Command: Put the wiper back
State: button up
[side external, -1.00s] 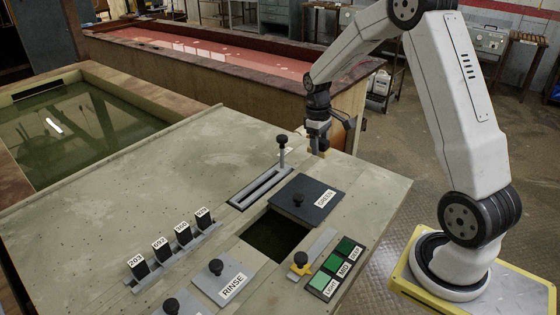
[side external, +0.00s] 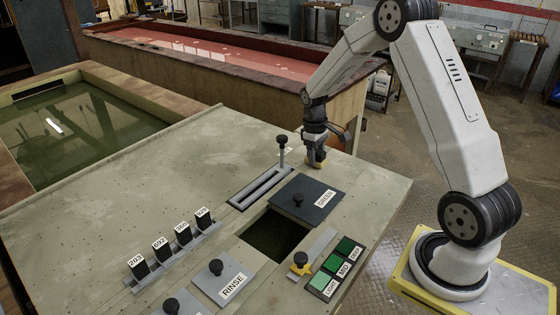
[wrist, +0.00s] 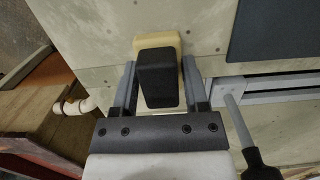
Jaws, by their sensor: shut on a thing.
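The wiper shows in the wrist view as a black block (wrist: 159,78) with a pale yellow edge piece at its far end. My gripper (wrist: 157,85) is shut on the black block, with one finger on each side. In the side external view my gripper (side external: 315,153) points down near the bench's back right edge, and the wiper's yellow part (side external: 316,164) shows just below the fingers. It is at or just above the bench top (side external: 200,150); I cannot tell whether it touches.
A slotted rail with an upright lever (side external: 282,150) stands left of my gripper. A dark lidded plate (side external: 307,198) and an open square well (side external: 274,235) lie in front. Numbered black tags (side external: 171,242) stand on a rack at the left. The bench's left area is clear.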

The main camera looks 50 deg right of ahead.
jog(key=shift+f, duration=0.2)
jog(key=o, duration=1.2)
jog(key=shift+o, duration=0.2)
jog(key=shift+r, duration=0.1)
notch_tip(320, 180, up, 12)
jog(key=w, duration=0.1)
jog(key=shift+w, duration=0.2)
jog(key=s+a+f+t, duration=0.1)
jog(key=s+a+f, duration=0.1)
jog(key=s+a, duration=0.2)
jog(key=s+a+f+t, duration=0.1)
jog(key=s+a+f, duration=0.1)
jog(key=s+a, duration=0.3)
jog(key=s+a+f+t, duration=0.2)
jog(key=s+a, duration=0.2)
jog(key=a, duration=0.7)
jog(key=shift+s+a+f, duration=0.2)
jog(key=shift+s+a, duration=0.05)
jog(key=shift+a, duration=0.1)
